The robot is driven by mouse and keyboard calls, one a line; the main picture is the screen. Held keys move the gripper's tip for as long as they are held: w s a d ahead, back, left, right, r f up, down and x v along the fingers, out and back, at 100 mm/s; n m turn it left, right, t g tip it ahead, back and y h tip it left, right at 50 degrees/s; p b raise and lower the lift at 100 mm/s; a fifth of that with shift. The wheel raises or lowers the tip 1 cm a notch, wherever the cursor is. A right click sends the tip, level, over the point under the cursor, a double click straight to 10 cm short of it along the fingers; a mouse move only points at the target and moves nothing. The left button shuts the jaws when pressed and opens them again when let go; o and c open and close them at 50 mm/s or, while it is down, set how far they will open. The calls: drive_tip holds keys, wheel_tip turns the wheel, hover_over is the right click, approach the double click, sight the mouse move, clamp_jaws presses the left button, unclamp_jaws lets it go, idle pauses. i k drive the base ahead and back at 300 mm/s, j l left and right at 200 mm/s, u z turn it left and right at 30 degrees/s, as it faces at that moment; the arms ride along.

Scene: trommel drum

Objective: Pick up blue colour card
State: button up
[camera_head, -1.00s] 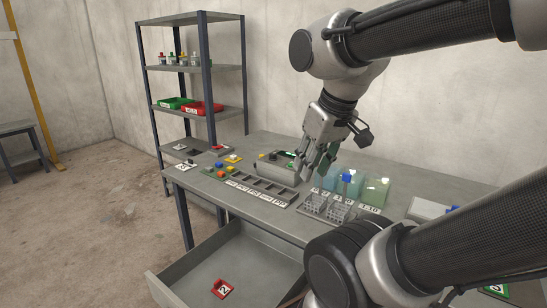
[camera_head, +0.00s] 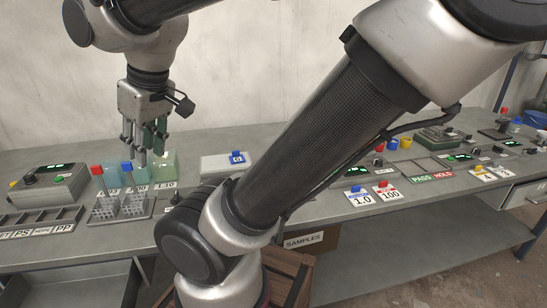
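Two upright cards with coloured knobs stand on the bench right of centre: a blue-marked card reading 1.0 (camera_head: 358,199) and a red-marked card reading 100 (camera_head: 387,194). Another blue-knobbed piece (camera_head: 236,159) sits on a pale box (camera_head: 212,167). I cannot tell which of the blue pieces is the blue colour card. My gripper (camera_head: 143,158) points down at the left, above the bench. Its fingers look apart, with nothing clearly held between them. It is well left of the blue-marked card.
Racks (camera_head: 104,211) with red and blue-topped tubes and translucent green boxes (camera_head: 166,168) stand beneath and behind my gripper. A grey instrument (camera_head: 48,190) is at the left. PASS/HOLD plates (camera_head: 433,177) and devices fill the right. My arm hides the bench middle.

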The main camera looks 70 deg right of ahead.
sight(237, 156)
drive_tip(key=k+j+z, duration=0.1)
drive_tip(key=z, duration=1)
drive_tip(key=i+j+z, duration=0.1)
drive_tip(key=z, duration=0.45)
drive_tip(key=i+j+z, duration=0.1)
drive_tip(key=i+j, duration=0.1)
drive_tip(key=j, duration=0.05)
